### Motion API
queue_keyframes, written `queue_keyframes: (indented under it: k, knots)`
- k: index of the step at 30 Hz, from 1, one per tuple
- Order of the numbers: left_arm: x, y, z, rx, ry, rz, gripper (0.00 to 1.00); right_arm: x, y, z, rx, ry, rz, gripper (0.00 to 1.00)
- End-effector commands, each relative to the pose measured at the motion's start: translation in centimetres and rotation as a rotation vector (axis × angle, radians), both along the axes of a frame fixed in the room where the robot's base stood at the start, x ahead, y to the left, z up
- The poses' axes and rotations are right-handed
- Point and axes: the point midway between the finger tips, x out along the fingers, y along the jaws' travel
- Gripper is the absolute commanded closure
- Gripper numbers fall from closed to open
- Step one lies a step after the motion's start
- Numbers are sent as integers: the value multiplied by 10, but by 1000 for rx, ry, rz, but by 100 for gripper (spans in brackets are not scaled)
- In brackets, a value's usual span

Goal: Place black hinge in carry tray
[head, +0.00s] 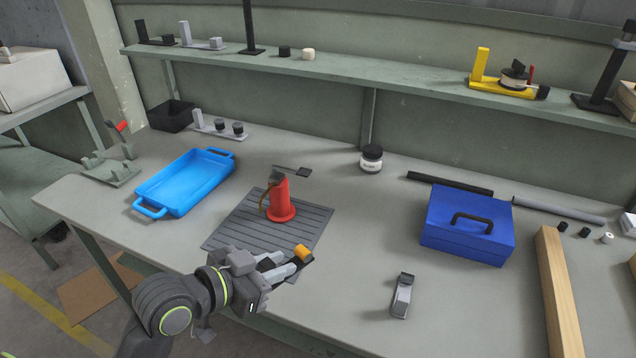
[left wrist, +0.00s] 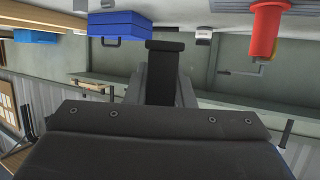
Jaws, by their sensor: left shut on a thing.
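My left gripper (head: 288,266) is shut on a small black piece, the black hinge (left wrist: 165,46), which shows between the fingers in the left wrist view. It is held above the front of the table. A small orange patch (head: 303,253) shows at the fingertips in the head view; I cannot tell what it belongs to. The blue carry tray (head: 148,187), with a handle at each end, lies on the table up and left of the gripper. Its visible floor looks empty. My right gripper is not in view.
A blue toolbox (head: 468,226), a grey clamp-like piece (head: 402,295) and a wooden beam (head: 558,295) lie to the right. A white jar (head: 371,160) stands behind.

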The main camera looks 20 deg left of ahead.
Motion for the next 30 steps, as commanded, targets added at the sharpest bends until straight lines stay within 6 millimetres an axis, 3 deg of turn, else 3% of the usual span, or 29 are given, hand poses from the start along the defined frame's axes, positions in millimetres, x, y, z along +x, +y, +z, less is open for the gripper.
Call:
queue_keyframes:
  k: [5,12,18,23,30]
  knots:
    - [-2,19,-15,-3,23,75,100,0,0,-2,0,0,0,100]
    - [-20,90,-58,-4,43,314,100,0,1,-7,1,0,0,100]
    - [-43,130,-78,2,18,408,100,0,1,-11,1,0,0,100]
    - [-54,142,-84,2,4,421,100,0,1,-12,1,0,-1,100]
    - [-56,144,-84,-1,-1,422,100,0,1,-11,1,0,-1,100]
